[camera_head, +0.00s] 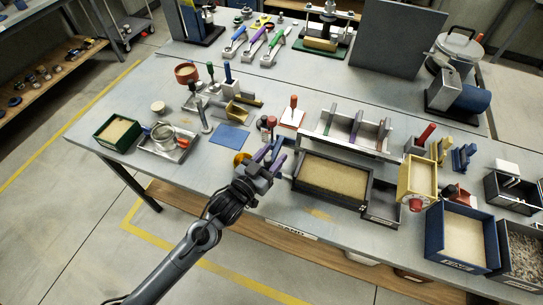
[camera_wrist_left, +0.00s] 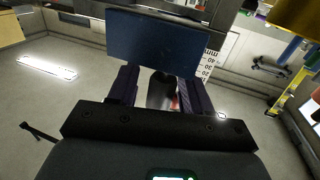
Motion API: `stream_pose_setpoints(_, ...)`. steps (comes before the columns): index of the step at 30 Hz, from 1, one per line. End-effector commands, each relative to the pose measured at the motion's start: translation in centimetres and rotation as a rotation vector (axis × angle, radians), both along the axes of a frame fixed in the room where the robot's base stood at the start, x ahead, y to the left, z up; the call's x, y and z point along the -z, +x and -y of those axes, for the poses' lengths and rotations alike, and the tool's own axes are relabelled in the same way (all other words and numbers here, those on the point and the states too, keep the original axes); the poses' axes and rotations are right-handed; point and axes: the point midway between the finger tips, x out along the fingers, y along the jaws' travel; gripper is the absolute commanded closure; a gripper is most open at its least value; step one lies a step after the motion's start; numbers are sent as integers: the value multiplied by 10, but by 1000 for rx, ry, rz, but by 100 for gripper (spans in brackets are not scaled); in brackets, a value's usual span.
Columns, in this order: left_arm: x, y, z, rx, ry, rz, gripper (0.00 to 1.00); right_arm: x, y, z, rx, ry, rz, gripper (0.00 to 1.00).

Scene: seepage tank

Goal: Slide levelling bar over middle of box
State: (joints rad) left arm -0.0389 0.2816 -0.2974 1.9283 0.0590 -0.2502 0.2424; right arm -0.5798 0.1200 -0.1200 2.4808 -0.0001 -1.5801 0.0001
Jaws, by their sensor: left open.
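A black-walled box (camera_head: 369,187) filled with sand lies near the table's front edge in the head view. My left gripper (camera_head: 272,155) is open at the left end of this box, its purple fingers pointing away from me. In the left wrist view, a dark blue slab (camera_wrist_left: 155,42) stands just beyond the fingers of my left gripper (camera_wrist_left: 160,92), and a dark piece shows between them. I cannot tell whether the slab or that piece touches the fingers. I cannot clearly identify the levelling bar in either view. My right gripper is not in view.
A grey rack with upright dividers (camera_head: 350,146) stands behind the box. A yellow-framed sand tray (camera_head: 405,195) and a blue sand bin (camera_head: 435,240) are to the right. A flat blue plate (camera_head: 232,137) lies behind my left gripper.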

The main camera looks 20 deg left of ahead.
Motion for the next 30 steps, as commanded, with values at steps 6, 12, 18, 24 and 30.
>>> stream_pose_setpoints(6, 0, 0, 0, 0, 0, 0, 55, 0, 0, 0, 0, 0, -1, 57)
stream_pose_setpoints(12, 0, 0, 0, 0, 0, 1, 86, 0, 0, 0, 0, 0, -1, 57)
stream_pose_setpoints(18, 0, 0, 0, 0, 0, 1, 100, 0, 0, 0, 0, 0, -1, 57)
stream_pose_setpoints(24, -1, 0, 2, 0, -1, 1, 100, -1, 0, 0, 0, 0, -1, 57)
stream_pose_setpoints(30, -4, 0, 26, 2, -6, 0, 100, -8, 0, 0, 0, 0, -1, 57)
